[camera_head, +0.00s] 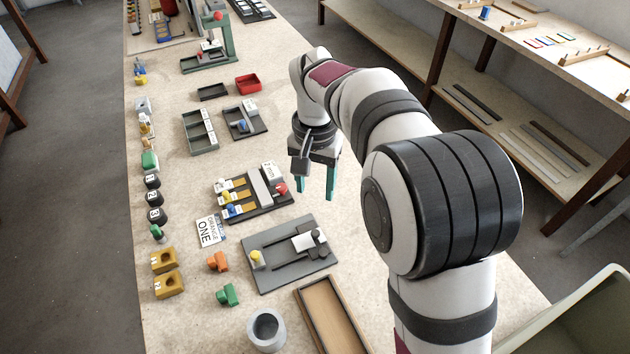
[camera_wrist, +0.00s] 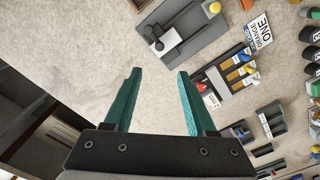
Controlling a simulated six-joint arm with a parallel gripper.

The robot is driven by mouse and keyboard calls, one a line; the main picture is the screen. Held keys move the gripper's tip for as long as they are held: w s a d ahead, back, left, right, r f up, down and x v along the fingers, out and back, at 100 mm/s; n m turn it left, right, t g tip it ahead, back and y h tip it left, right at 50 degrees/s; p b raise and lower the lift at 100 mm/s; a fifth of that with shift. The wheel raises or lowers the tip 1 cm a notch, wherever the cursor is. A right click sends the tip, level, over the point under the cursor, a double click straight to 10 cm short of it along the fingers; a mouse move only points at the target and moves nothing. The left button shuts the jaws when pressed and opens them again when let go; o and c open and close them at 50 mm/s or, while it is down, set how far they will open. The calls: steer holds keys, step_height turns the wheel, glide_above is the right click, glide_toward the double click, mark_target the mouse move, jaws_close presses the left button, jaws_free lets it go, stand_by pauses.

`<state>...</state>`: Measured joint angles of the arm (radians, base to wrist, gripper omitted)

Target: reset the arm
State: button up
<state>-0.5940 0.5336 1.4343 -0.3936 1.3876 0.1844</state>
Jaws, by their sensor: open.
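My gripper (camera_head: 316,178) has two teal fingers and points down over the bare right part of the bench. In the wrist view my gripper (camera_wrist: 157,80) shows its fingers spread wide with only bare bench top between them. It holds nothing. My arm reaches in from the lower right of the head view and bends down at the wrist.
The bench (camera_head: 290,90) holds a grey slide fixture (camera_head: 268,278), a dark tray with colored switches (camera_head: 248,212), a wooden tray (camera_head: 318,312), a grey cup (camera_head: 266,330) and a green press (camera_head: 226,40). Free bench top lies beneath the gripper. Shelving (camera_head: 490,115) stands right.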

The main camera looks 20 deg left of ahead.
steer(key=shift+r, duration=0.4)
steer(key=s+d+r+m, duration=0.1)
steer(key=s+d+r, duration=0.25)
steer(key=d, duration=0.35)
steer(key=s+d+r+m, duration=0.2)
steer(key=s+d, duration=0.2)
steer(key=d, duration=0.3)
steer(key=s+d+f+m+y, duration=0.1)
steer(key=s+d, duration=0.3)
steer(key=s, duration=0.4)
steer(key=s+d+f+m, duration=0.1)
steer(key=s+d+f, duration=0.2)
steer(key=s, duration=0.5)
steer(key=shift+s+d+m+y, duration=0.35)
steer(key=shift+s+m+y, duration=0.05)
